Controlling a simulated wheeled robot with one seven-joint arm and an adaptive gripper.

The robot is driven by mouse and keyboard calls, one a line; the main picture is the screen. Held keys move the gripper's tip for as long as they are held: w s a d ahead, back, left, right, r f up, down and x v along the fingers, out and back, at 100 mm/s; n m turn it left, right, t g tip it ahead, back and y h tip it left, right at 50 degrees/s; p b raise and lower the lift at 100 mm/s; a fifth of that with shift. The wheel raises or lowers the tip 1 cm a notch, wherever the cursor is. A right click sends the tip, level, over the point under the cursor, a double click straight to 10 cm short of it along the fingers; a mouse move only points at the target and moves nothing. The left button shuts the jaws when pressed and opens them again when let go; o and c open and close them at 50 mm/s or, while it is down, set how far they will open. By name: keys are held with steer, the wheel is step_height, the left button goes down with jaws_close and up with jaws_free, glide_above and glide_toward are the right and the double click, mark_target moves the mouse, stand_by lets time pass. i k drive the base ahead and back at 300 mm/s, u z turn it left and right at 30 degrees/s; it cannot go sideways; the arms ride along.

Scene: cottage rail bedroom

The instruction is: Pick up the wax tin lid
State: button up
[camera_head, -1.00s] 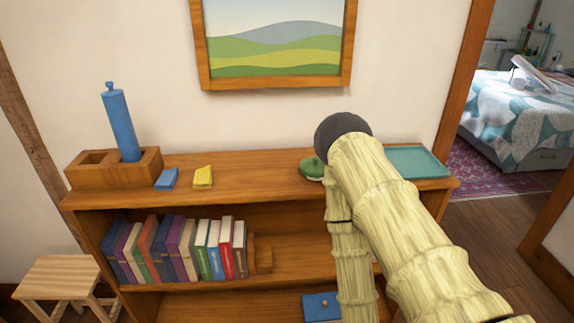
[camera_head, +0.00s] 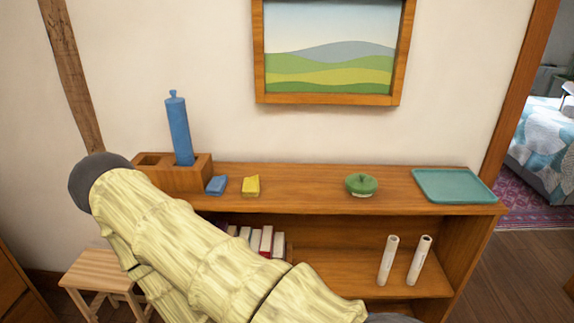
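A green lidded tin (camera_head: 361,185) sits on the top of the wooden shelf, right of the middle. Its green lid with a small knob is on top, and a paler rim shows below; this looks like the wax tin lid. My arm crosses the lower left of the view, in front of the shelf, well to the left of the tin. My gripper is not visible. Nothing touches the tin.
A teal tray (camera_head: 455,197) lies right of the tin. A yellow block (camera_head: 251,187), a blue block (camera_head: 216,185) and a wooden holder (camera_head: 198,172) with a tall blue cylinder (camera_head: 178,130) stand left. Two white rolls (camera_head: 388,260) are on the lower shelf. A stool (camera_head: 98,268) stands at left.

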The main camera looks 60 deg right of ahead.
mark_target(360, 184)
steer(key=u, duration=0.35)
steer(key=k, duration=0.85)
steer(key=z, duration=0.9)
